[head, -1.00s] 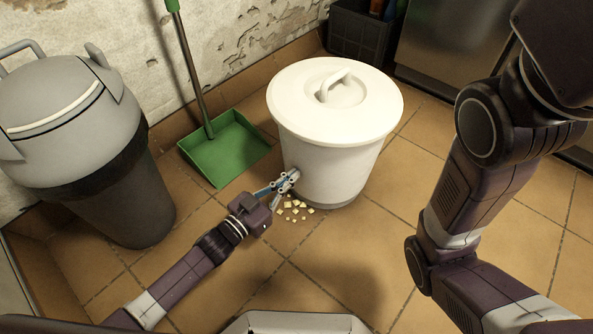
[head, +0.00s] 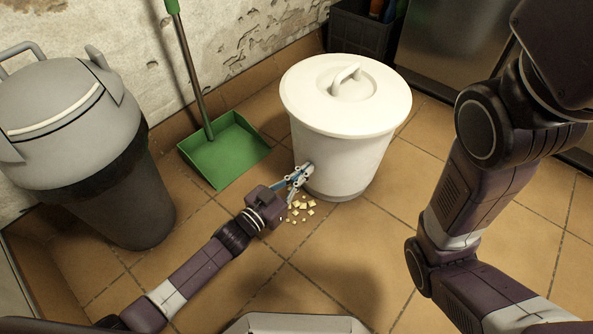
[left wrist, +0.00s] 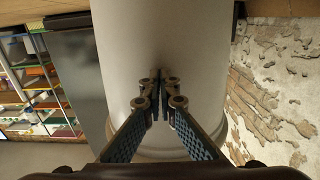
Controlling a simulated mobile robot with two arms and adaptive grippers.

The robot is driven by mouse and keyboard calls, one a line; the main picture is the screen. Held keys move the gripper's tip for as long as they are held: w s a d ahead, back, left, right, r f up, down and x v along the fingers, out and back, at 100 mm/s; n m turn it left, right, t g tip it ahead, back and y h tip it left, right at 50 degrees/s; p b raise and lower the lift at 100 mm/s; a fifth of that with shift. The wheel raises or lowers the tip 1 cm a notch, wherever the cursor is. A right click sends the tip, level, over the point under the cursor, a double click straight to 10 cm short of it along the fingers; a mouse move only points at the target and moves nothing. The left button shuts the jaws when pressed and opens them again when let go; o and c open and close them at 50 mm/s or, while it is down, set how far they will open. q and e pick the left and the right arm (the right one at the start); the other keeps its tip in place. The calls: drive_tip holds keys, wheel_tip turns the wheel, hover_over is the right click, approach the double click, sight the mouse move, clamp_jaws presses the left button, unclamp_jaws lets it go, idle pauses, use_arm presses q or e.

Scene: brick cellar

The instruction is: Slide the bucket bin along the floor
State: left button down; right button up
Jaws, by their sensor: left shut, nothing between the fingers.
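The white bucket bin (head: 343,150) stands upright on the tiled floor with its round lid (head: 346,90) on. My left gripper (head: 305,171) is shut and empty, its fingertips against or very close to the lower left side of the bin. In the left wrist view the closed fingertips (left wrist: 160,92) point at the bin's pale wall (left wrist: 165,40), which fills the middle. My right arm shows at the right of the head view, but its gripper is out of the picture.
Small pale crumbs (head: 299,209) lie on the floor below my left gripper. A green dustpan (head: 224,150) stands by the wall and a grey lidded bin (head: 75,130) at left. A dark crate (head: 362,32) and metal cabinet (head: 440,50) are behind. Floor to the right is clear.

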use_arm(q)
drive_tip(key=b+x, duration=0.1)
drive_tip(key=x, duration=0.2)
drive_tip(key=shift+d, duration=0.25)
drive_tip(key=shift+b+x, duration=0.4)
drive_tip(key=shift+x, duration=0.35)
drive_tip(key=b+x, duration=0.2)
drive_tip(key=x, duration=0.2)
drive_tip(key=shift+w+d, duration=0.1)
drive_tip(key=shift+w, duration=0.15)
